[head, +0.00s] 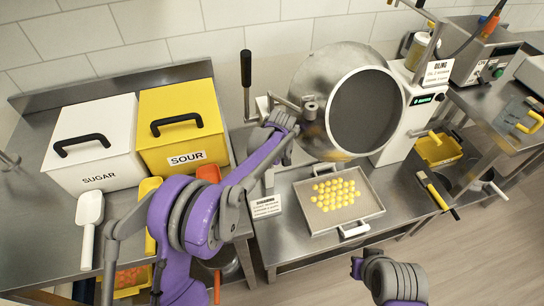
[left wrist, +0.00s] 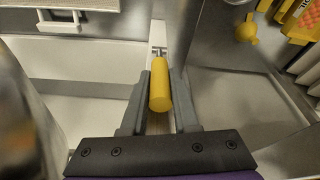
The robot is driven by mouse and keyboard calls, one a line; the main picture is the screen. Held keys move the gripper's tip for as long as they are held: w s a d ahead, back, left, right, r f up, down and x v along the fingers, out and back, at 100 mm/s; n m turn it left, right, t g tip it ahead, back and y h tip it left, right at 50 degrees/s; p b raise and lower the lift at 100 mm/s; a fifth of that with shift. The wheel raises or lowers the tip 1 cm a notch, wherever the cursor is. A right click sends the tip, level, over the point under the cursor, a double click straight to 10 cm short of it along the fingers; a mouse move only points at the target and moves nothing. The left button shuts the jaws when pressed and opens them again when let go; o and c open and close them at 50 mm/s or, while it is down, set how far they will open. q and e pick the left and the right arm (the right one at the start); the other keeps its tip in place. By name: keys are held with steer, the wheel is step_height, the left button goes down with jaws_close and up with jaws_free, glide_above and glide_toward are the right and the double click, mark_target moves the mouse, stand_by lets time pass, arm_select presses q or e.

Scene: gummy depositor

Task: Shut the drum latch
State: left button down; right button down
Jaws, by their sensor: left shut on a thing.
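The steel drum (head: 345,100) stands behind the table with its round dark mouth facing front right. My left gripper (head: 287,122) is at the drum's left side, beside a grey metal fitting (head: 309,108). In the left wrist view it is shut on a yellow handle (left wrist: 160,88), a short cylinder on a metal bracket (left wrist: 158,50), which looks like the drum latch's handle. In the head view the gripper and arm hide this handle. Part of my right arm shows at the bottom right, but its gripper is out of view.
A steel tray (head: 318,229) of yellow gummies lies in front of the drum. A white sugar bin (head: 90,150) and yellow sour bin (head: 183,120) stand left. A black-handled lever (head: 246,75) rises left of the drum. A white control box (head: 405,118) stands right.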

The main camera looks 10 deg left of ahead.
arm_select(q)
steer(key=shift+w, duration=0.1)
stand_by(0.3)
steer(key=c, duration=0.7)
jaws_free()
steer(key=v, duration=1.1)
steer(key=shift+f, duration=0.1)
